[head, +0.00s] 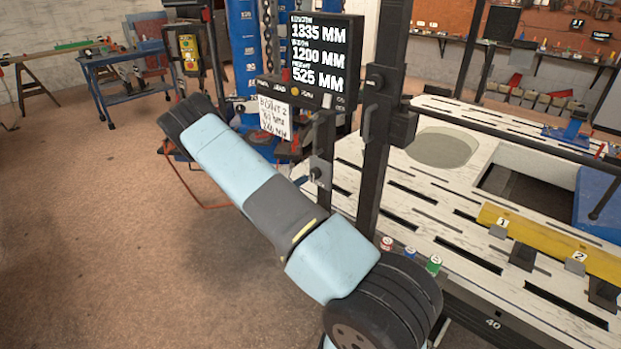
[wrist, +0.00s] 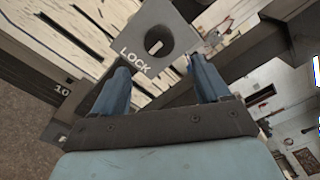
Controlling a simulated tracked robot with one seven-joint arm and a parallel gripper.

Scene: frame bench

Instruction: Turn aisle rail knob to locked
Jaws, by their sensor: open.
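A grey plate (wrist: 166,18) lettered LOCK is in the wrist view, just ahead of my fingertips. A dark round part (wrist: 157,41) sits on it, apparently the knob; I cannot tell its turn position. In the head view the plate (head: 319,168) with a small dark knob is on the post beside the bench. My gripper (wrist: 160,63) is open, its two blue fingers apart on either side of the plate's lower part. I cannot tell whether they touch it.
A dark upright post (head: 377,130) and a display (head: 318,60) stand close by the plate. The slatted bench (head: 440,215) lies to the right, with small coloured caps at its near edge. The floor (head: 90,240) on the left is clear.

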